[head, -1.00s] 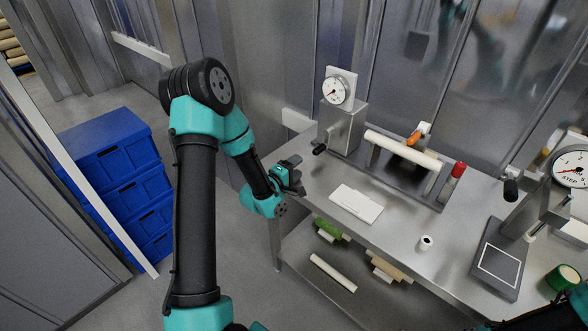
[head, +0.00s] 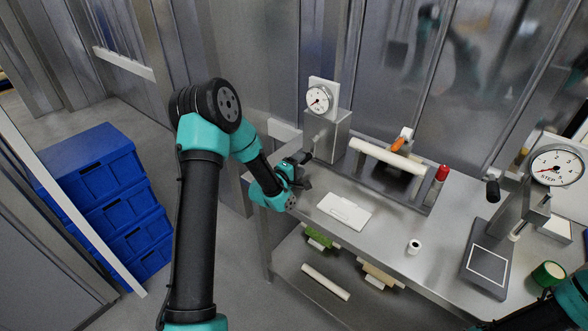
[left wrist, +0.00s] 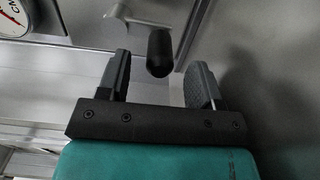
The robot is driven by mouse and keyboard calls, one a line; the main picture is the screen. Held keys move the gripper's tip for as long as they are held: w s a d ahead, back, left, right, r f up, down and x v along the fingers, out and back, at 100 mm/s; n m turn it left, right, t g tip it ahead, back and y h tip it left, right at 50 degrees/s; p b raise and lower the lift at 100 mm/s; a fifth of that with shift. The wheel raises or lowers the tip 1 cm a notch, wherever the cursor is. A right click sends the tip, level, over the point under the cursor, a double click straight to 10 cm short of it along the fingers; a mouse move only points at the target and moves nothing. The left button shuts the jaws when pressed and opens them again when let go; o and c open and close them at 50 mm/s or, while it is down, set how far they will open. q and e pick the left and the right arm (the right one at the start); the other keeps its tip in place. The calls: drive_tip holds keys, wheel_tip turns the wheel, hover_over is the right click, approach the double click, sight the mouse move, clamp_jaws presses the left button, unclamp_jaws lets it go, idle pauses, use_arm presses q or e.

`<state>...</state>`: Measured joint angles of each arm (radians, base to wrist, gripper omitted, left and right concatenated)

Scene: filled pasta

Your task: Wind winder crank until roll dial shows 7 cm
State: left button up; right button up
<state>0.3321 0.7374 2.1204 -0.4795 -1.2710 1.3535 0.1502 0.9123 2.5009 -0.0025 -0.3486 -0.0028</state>
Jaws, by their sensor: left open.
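The winder's round white dial (head: 319,99) sits on a grey metal box (head: 333,135) at the back left of the bench. Its red needle is too small to read. The dial shows partly in the left wrist view (left wrist: 14,18), cut off at the top left corner. The black crank handle (left wrist: 160,52) hangs between the two fingers of my open left gripper (left wrist: 158,82), near their tips, with no clear grip on it. In the head view my left gripper (head: 301,168) is at the box's lower left and hides the handle.
A white roll (head: 388,156) lies across a frame beside the winder. A white card (head: 344,211), a small white cylinder (head: 414,247) and a red-capped tube (head: 438,185) are on the bench (head: 380,245). A second dial press (head: 550,170) stands right. Blue crates (head: 100,185) are stacked left.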

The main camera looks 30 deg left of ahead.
sight(314, 146)
use_arm(q)
drive_tip(key=shift+w+d, duration=0.2)
drive_tip(key=shift+w, duration=1.4)
